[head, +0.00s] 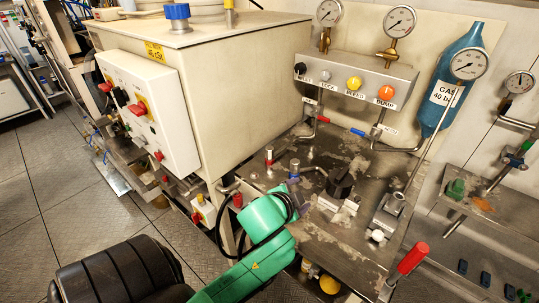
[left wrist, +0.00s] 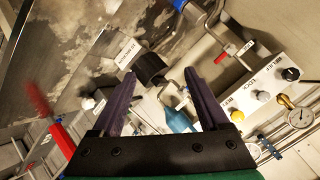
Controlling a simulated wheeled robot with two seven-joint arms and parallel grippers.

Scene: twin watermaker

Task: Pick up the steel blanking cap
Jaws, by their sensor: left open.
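My left gripper (head: 301,189) is over the steel bench in the head view, at the end of my green arm. In the left wrist view my left gripper (left wrist: 160,76) is open, its two dark fingers wide apart, with nothing held between them. A black knob (head: 341,181) stands on the bench to the right of the gripper. In the left wrist view this black knob (left wrist: 151,68) shows beyond the gap between the fingertips. I cannot make out the steel blanking cap with certainty in either view. My right gripper is not in view.
A steel valve block (head: 388,212) and a red-handled lever (head: 411,259) stand on the right of the bench. A panel with coloured knobs (head: 354,84) and gauges is behind. A large cream cabinet (head: 235,75) stands left of the bench.

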